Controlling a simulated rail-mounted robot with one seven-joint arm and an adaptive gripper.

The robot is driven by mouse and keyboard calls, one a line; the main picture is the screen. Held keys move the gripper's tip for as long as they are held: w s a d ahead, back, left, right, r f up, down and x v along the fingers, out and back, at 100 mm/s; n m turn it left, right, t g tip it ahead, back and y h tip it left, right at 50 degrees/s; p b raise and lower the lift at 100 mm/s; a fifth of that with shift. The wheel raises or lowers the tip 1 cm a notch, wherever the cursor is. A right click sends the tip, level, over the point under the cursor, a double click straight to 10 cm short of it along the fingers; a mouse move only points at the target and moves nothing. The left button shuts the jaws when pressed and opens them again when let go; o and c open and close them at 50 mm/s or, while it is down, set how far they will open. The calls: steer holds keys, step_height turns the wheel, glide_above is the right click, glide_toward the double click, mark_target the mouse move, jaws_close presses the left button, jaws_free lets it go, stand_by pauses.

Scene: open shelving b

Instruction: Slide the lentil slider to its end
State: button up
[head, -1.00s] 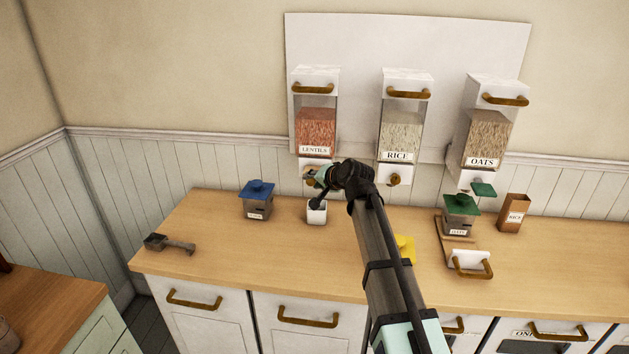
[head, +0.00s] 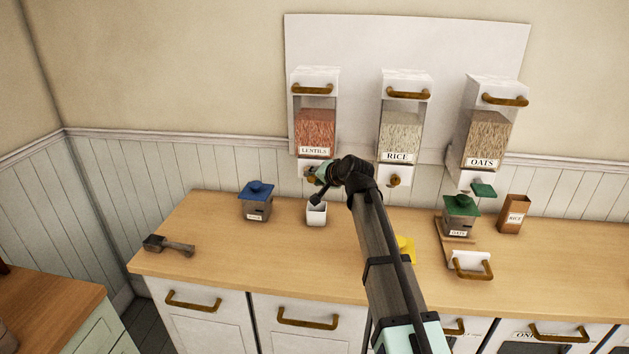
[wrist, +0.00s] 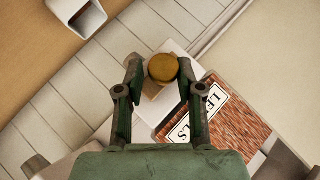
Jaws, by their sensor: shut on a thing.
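The lentil dispenser (head: 315,132), full of red-brown lentils behind a LENTILS label, hangs at the left of the wall board. The lentil slider's round brass knob (wrist: 162,67) is on the white block below the label. My gripper (head: 315,176) is at this block, and in the wrist view (wrist: 160,70) its two fingers are shut on either side of the knob. In the head view my gripper hides part of the block and knob. A white open cup (head: 316,213) stands on the counter just below; it also shows in the wrist view (wrist: 92,25).
The rice dispenser (head: 402,125) and oats dispenser (head: 487,135) hang to the right. A blue-lidded box (head: 256,205), green-lidded oats box (head: 459,222), brown rice box (head: 514,215) and scoop (head: 168,244) stand on the counter (head: 235,255). A yellow thing is partly behind my arm.

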steer(key=shift+w+d, duration=0.1)
steer(key=shift+w, duration=0.85)
steer(key=o, duration=1.2)
steer(key=shift+r, duration=0.1)
steer(key=shift+o, duration=0.2)
steer(key=shift+s, duration=0.1)
